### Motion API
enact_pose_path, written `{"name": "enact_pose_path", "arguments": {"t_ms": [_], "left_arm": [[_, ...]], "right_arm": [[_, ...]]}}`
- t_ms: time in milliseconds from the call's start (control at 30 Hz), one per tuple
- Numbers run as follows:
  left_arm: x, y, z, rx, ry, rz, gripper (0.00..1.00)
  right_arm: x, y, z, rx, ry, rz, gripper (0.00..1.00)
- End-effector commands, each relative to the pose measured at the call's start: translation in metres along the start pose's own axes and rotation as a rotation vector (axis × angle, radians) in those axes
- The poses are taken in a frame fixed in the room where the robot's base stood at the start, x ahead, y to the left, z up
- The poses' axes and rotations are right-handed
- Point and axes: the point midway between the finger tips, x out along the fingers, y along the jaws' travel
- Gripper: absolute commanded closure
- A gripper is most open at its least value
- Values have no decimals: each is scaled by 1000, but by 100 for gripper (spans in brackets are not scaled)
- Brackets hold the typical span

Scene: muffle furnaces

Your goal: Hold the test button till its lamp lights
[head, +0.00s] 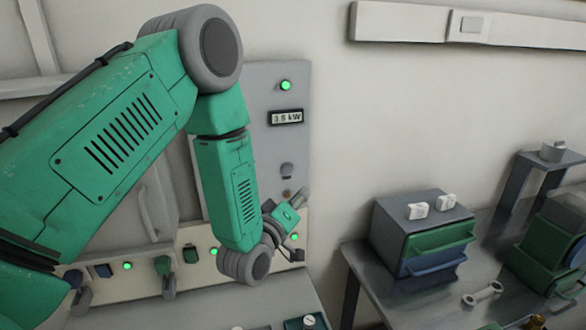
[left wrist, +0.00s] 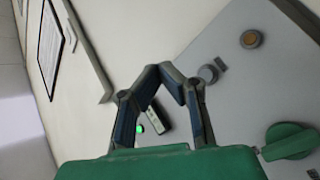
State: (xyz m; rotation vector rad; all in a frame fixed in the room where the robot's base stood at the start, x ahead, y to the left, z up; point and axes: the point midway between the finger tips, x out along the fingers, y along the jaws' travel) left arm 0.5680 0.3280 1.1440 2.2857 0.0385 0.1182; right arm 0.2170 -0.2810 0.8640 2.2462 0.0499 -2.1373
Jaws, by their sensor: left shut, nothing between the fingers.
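A grey upright panel (head: 262,140) carries a grey round button-like part (head: 287,170) and a small brown-orange round part (head: 287,194) below it. The wrist view shows the grey part (left wrist: 208,74) and the brown-orange part (left wrist: 251,39), which looks unlit. Labels are not readable, so I cannot tell for sure which is the test button or its lamp. My left gripper (head: 301,194) is shut and empty, in front of the panel's lower part. In the wrist view its fingertips (left wrist: 173,76) appear beside the grey part; contact cannot be told. My right gripper is out of view.
A green lamp (head: 285,85) is lit above a display (head: 286,117) reading about 3.5 kW. A lower strip has switches and several lit green lamps (head: 127,266). A green knob (left wrist: 290,142) is near the gripper. A drawer box (head: 390,215) stands on the right-hand table.

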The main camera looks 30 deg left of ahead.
Motion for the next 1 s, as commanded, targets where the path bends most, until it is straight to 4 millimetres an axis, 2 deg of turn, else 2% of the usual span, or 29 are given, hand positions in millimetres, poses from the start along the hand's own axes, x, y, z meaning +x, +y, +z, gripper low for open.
{"name": "enact_pose_path", "arguments": {"t_ms": [267, 800, 1000], "left_arm": [[4, -3, -2, 1, -1, -2, 100], [51, -38, -36, 1, 1, -1, 100], [60, -44, -43, 1, -1, -1, 100]], "right_arm": [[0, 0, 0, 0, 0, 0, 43], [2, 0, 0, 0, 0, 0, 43], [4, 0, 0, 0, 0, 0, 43]]}}
